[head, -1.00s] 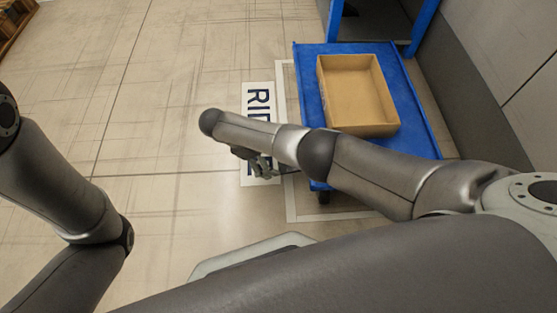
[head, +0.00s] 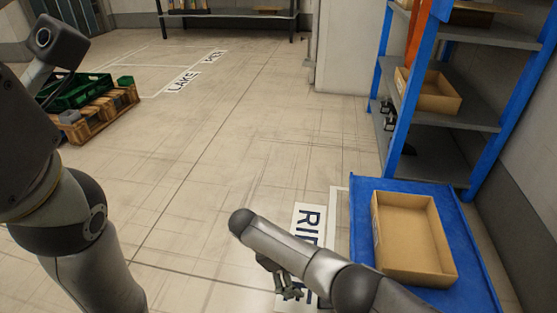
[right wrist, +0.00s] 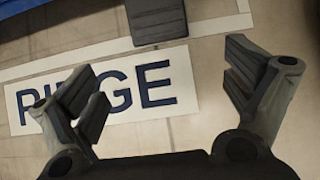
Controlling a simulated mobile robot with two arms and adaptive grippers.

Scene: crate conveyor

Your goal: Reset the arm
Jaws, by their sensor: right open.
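My right arm comes in from the lower right in the head view. Its gripper (head: 284,284) hangs over the floor sign reading RIDGE (head: 308,222), left of the blue cart. In the right wrist view the same gripper (right wrist: 165,95) has its two fingers wide apart with nothing between them. The RIDGE sign (right wrist: 160,80) lies on the floor beneath the fingers. My left arm shows at the left edge of the head view, bent upward; I cannot make out its gripper.
A blue cart (head: 360,192) holding an empty open cardboard box (head: 376,215) stands at the lower right. Behind it is a blue-framed shelf (head: 470,125) with another box (head: 440,98). Green crates (head: 88,91) sit on a wooden pallet (head: 110,105) at the left. The floor between is clear.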

